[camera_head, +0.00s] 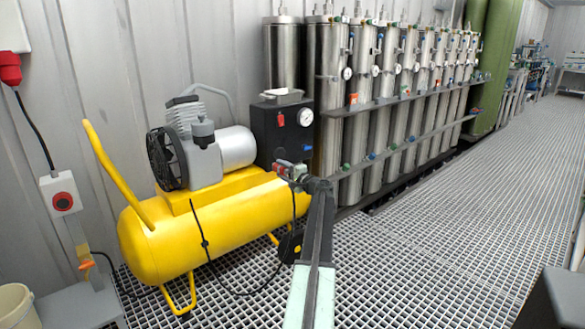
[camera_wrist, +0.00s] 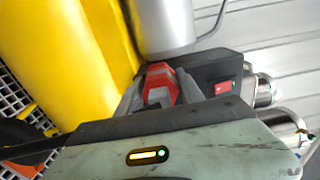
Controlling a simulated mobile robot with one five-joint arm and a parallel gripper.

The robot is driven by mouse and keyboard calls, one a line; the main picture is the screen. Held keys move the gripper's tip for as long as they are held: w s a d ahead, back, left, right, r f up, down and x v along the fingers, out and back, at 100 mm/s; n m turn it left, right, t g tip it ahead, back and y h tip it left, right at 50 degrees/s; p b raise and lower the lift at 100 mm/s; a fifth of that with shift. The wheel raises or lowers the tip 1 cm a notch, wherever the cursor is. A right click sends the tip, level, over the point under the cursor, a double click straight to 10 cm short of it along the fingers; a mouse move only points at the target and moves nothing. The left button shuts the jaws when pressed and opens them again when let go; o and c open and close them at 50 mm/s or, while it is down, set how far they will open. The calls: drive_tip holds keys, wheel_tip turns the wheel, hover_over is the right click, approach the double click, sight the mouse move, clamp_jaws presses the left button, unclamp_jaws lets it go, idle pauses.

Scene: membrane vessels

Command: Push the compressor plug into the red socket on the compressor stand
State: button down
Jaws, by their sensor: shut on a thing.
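My gripper (camera_head: 292,172) is at the end of my outstretched arm, in front of the right end of the yellow compressor (camera_head: 215,225). It is shut on the red and grey compressor plug (camera_head: 281,168), which shows between the two fingers in the wrist view (camera_wrist: 160,85). A black cable (camera_head: 245,292) hangs in a loop near the compressor and the grating. A grey box with a round red face (camera_head: 63,202), which looks like the red socket, is on a post at the far left. The plug is well apart from it. The plug's front end is not clear.
A black panel with a gauge (camera_head: 305,117) stands behind my gripper. Several steel vessels (camera_head: 330,100) line the wall to the right. A bucket (camera_head: 15,305) stands at the lower left. The grating floor (camera_head: 440,210) at the right is clear.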

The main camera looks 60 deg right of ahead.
drive_tip(key=w+a+r+p, duration=0.1)
drive_tip(key=w+a, duration=0.8)
drive_tip(key=a, duration=1.4)
drive_tip(key=w+a+r+p, duration=0.1)
drive_tip(key=w+a, duration=0.9)
drive_tip(key=a, duration=1.4)
drive_tip(key=w+a+r+p, duration=0.2)
drive_tip(key=w+a, duration=0.7)
drive_tip(key=a, duration=1.4)
drive_tip(key=shift+w+a, duration=0.2)
drive_tip(key=shift+w, duration=0.1)
